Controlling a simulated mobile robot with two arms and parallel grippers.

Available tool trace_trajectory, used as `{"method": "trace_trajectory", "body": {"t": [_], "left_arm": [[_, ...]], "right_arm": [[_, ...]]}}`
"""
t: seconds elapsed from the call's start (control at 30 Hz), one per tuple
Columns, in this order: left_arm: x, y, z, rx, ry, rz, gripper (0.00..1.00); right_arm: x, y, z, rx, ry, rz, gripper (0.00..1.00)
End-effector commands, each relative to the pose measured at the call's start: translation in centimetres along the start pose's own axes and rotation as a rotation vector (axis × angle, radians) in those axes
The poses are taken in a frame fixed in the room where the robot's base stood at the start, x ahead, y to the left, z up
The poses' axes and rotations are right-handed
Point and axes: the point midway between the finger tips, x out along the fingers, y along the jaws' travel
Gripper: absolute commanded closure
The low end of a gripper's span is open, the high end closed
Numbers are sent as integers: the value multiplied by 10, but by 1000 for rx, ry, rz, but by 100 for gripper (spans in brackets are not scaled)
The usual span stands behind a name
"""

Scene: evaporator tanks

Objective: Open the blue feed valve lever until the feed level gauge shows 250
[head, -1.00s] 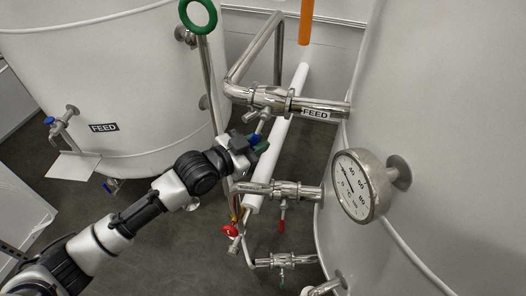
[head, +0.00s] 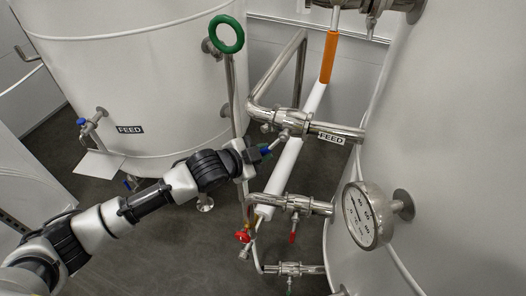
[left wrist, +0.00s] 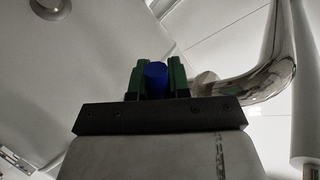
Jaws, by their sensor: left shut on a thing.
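The feed valve (head: 292,122) sits on the steel pipe marked FEED in the head view. Its lever slants down and left to a blue grip (head: 265,151). My left gripper (head: 262,152) is shut on this blue grip. In the left wrist view the blue grip (left wrist: 156,77) sits between the green fingers of my left gripper (left wrist: 157,80). A round dial gauge (head: 360,215) is on the right tank; its face is too small and oblique to read. I cannot pick out a feed level gauge. My right gripper is not in view.
A large white tank (head: 140,80) labelled FEED stands at left. A green ring handle (head: 227,35) rises on a rod near the feed pipe. Below the feed valve are a red-handled valve (head: 292,237) and a red knob (head: 242,236). An orange-sleeved pipe (head: 329,57) stands behind.

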Motion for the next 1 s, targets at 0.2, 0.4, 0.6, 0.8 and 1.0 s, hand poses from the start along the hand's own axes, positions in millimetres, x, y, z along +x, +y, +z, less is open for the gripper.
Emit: {"method": "trace_trajectory", "body": {"t": [0.2,0.4,0.6,0.8,1.0], "left_arm": [[0,0,0,1,1,-1,100],[0,0,0,0,1,0,57],[0,0,0,-1,2,0,57],[-8,1,1,-2,1,0,57],[-39,2,3,0,0,0,57]], "right_arm": [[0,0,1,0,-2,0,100],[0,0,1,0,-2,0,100],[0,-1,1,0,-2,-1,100],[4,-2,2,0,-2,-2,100],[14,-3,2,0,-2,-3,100]]}}
